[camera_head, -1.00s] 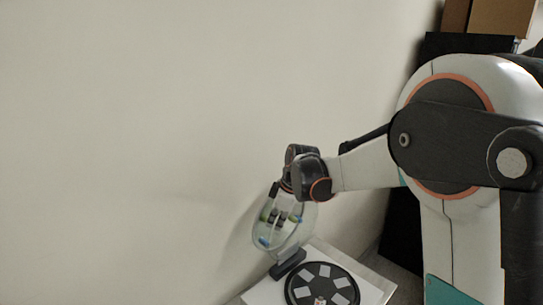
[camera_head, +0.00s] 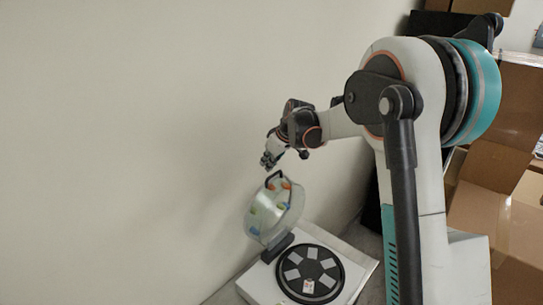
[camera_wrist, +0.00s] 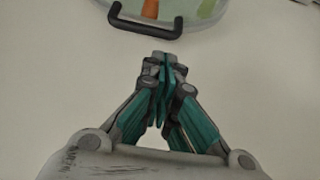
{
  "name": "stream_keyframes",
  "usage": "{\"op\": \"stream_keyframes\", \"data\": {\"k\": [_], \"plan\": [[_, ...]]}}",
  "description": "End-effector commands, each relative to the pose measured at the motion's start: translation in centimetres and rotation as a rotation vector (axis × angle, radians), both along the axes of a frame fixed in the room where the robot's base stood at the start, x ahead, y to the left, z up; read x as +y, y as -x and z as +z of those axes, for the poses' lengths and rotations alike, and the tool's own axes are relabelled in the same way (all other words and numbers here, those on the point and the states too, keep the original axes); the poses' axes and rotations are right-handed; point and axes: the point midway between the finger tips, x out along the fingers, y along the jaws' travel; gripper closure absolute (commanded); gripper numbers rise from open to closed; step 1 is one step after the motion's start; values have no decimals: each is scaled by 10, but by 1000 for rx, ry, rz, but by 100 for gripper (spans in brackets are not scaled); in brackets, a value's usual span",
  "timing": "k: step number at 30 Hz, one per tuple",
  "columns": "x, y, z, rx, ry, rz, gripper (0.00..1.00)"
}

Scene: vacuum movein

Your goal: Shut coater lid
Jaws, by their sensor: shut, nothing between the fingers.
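The coater is a white box (camera_head: 262,285) with a round black plate (camera_head: 309,254) on top that bears several grey squares. Its clear round lid (camera_head: 272,212) stands raised and tilted on a dark hinge at the plate's left, with coloured marks on it. A black handle (camera_head: 278,178) sits at the lid's upper edge. The handle also shows at the top of the wrist view (camera_wrist: 146,24). My gripper (camera_head: 268,162) is shut and empty, just above and left of the handle and apart from it. In the wrist view its closed fingertips (camera_wrist: 161,62) point toward the handle.
A bare pale wall (camera_head: 130,130) fills the left side behind the coater. Cardboard boxes (camera_head: 500,180) stand at the right, behind my arm. The space above the black plate is clear.

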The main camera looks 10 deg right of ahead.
Motion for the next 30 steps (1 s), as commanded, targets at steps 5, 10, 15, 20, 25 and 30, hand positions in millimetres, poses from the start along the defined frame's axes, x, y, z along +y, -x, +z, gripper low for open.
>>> {"op": "stream_keyframes", "data": {"k": [5,10,15,20,25,30], "plan": [[7,-10,-22,0,1,2,100],[10,-15,-33,1,1,1,100],[11,-16,-36,1,1,1,100],[11,-16,-36,1,1,1,100],[9,-14,-36,-4,-2,1,100],[2,-3,-36,-28,-19,-1,100]]}}
